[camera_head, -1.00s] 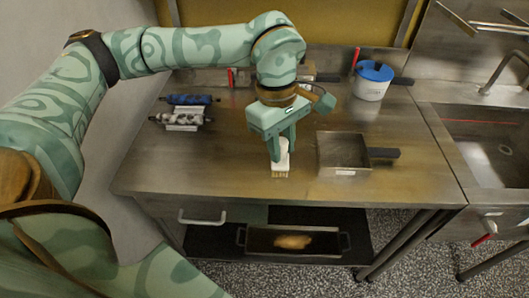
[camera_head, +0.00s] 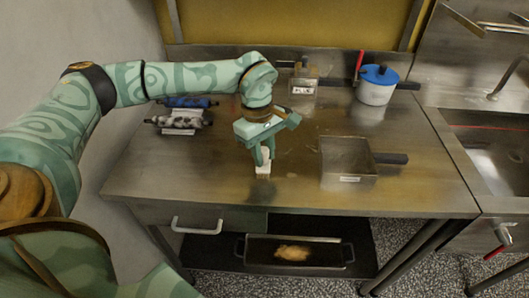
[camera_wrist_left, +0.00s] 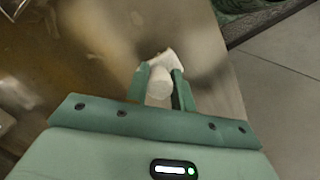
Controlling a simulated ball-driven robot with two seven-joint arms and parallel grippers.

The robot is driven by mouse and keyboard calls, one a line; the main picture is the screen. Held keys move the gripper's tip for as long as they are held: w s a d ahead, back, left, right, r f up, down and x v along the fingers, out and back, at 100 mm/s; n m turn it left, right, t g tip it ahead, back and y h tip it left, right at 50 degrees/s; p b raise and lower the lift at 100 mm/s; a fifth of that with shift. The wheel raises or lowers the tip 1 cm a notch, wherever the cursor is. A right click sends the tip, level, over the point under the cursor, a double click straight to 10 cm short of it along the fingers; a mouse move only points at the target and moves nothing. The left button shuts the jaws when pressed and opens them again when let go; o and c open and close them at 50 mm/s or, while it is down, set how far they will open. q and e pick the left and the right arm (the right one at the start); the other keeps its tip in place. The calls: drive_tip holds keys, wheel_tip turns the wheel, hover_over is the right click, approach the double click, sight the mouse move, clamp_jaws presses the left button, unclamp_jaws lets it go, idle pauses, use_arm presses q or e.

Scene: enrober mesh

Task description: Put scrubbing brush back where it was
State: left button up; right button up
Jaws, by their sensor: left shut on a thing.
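The scrubbing brush (camera_head: 263,169) is white with a pale block at its lower end. My left gripper (camera_head: 264,156) is shut on its handle and holds it upright, bristle end down, over the front middle of the steel table (camera_head: 215,185). A dark patch shows on the steel just below it; I cannot tell whether the brush touches the table. In the left wrist view, the white brush (camera_wrist_left: 159,84) sits between the two green fingers of the gripper (camera_wrist_left: 160,77), its handle end towards the camera. My right gripper is not in view.
An open square metal pan (camera_head: 345,160) with a dark handle stands to the right. A blue-lidded white pot (camera_head: 376,86) is at the back right. A small labelled metal container (camera_head: 303,86) is at the back. Rollers on a rack (camera_head: 180,120) lie at the left. A tray (camera_head: 293,252) sits below.

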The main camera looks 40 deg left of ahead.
use_arm(q)
drive_tip(key=o, duration=0.9)
drive_tip(key=shift+f, duration=0.1)
drive_tip(key=r+p, duration=0.1)
drive_tip(key=r, duration=0.3)
drive_tip(key=a+r+p, duration=0.1)
drive_tip(key=r, duration=0.3)
drive_tip(key=r+p, duration=0.1)
drive_tip(key=r, duration=0.3)
drive_tip(key=shift+w+a+r, duration=0.15)
drive_tip(key=shift+w+a, duration=0.05)
drive_tip(key=shift+a, duration=0.2)
